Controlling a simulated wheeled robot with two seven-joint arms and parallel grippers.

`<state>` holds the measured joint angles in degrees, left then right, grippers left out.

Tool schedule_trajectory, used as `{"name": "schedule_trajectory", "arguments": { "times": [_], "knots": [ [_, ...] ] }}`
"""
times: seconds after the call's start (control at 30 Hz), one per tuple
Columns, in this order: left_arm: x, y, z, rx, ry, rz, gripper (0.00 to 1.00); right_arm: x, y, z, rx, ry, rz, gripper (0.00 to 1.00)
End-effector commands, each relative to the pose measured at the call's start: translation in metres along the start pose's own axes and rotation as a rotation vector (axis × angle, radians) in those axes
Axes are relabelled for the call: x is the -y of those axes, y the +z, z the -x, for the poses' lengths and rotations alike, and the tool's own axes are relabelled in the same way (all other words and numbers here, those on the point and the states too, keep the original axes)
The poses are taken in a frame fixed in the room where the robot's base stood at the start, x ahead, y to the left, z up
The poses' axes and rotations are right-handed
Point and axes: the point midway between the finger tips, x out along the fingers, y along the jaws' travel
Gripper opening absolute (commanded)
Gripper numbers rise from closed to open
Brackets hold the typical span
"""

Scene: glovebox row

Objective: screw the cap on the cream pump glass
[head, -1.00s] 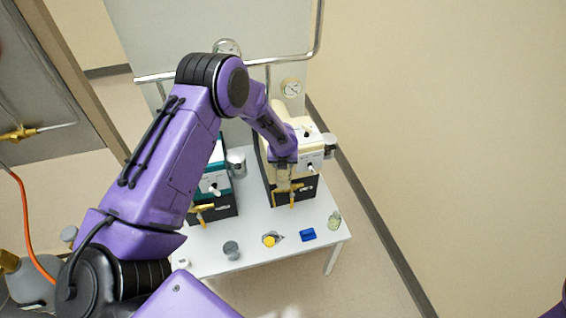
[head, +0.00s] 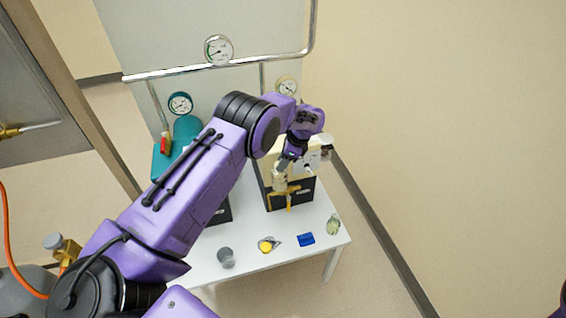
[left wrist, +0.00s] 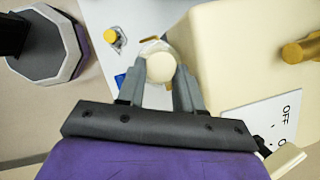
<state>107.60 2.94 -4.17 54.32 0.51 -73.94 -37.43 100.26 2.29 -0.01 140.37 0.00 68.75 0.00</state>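A round cream cap (left wrist: 160,67) sits between the fingertips of my left gripper (left wrist: 159,82), which appear closed on its two sides. Clear glass (left wrist: 152,46) shows just beyond the cap's edge; I cannot tell whether the cap is seated on it. The cream pump (head: 305,192), with a black base and a yellow tap (head: 289,189), stands at the back right of the table. Its cream body (left wrist: 245,50) fills the right of the left wrist view. In the head view my left gripper (head: 281,175) is at the pump's front, above the tap. My right gripper is out of view.
The white table (head: 255,270) carries a grey cup (head: 226,258), a yellow-topped item (head: 268,245), a blue block (head: 306,239) and a small jar (head: 333,225) along its front. A teal pump (head: 187,135) stands left, mostly behind my arm.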

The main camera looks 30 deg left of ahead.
Motion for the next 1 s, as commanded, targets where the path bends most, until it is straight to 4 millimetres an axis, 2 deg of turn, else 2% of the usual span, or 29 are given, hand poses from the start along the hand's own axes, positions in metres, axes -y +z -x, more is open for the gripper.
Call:
{"name": "schedule_trajectory", "arguments": {
  "times": [0.23,0.33,0.77,0.93,1.0],
  "knots": [
    [-0.002,0.000,-0.001,0.002,0.002,-0.010,0.00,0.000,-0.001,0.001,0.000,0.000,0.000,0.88],
    [-0.003,0.002,0.003,0.001,-0.029,-0.089,0.00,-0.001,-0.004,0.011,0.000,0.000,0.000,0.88],
    [-0.010,0.011,0.001,-0.003,-0.302,-0.758,0.00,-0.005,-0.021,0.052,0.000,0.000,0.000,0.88],
    [-0.014,0.012,-0.007,-0.012,-0.483,-1.184,0.00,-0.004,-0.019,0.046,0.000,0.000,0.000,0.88],
    [-0.013,0.011,-0.006,-0.007,-0.498,-1.223,0.00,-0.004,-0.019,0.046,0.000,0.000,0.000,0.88]
  ]
}}
